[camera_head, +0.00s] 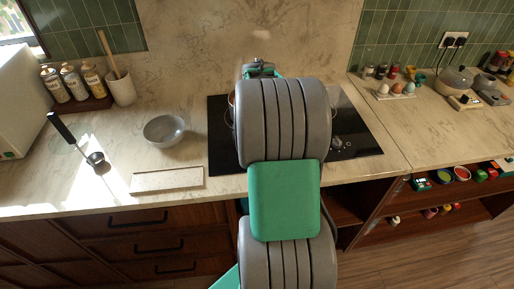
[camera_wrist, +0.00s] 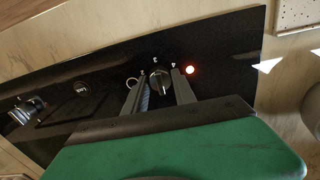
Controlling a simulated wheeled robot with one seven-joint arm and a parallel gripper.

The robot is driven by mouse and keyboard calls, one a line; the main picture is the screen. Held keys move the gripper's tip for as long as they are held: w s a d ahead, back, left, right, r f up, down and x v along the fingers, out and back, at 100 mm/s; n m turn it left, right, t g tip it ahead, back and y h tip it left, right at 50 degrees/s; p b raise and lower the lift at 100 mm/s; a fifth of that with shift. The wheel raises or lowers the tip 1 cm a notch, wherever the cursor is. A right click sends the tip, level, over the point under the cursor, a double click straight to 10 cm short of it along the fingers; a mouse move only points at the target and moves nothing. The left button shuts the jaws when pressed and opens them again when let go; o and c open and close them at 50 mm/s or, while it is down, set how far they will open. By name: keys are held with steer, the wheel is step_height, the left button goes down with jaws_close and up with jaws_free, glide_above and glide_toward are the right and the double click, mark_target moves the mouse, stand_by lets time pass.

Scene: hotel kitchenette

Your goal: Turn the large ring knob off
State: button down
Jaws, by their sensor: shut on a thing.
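A dark round control knob (camera_wrist: 160,84) sits on the black hob panel in the wrist view, with white digits around its far side. My gripper (camera_wrist: 158,90) has one finger on each side of this knob and is shut on it. A pale ring mark (camera_wrist: 130,82) shows by the left finger. In the head view my arm covers my gripper and much of the black hob (camera_head: 369,143).
A silver knob (camera_wrist: 28,110) stands farther left on the panel in the wrist view. In the head view, a grey bowl (camera_head: 164,130), a pale board (camera_head: 167,180) and a black-handled ladle (camera_head: 62,128) lie left of the hob. Egg cups (camera_head: 396,89) stand at the back right.

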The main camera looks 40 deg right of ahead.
steer(key=shift+n, duration=0.3)
steer(key=c, duration=1)
jaws_free()
step_height(320, 180, up, 8)
steer(key=shift+f+b, duration=0.1)
steer(key=shift+b, duration=0.45)
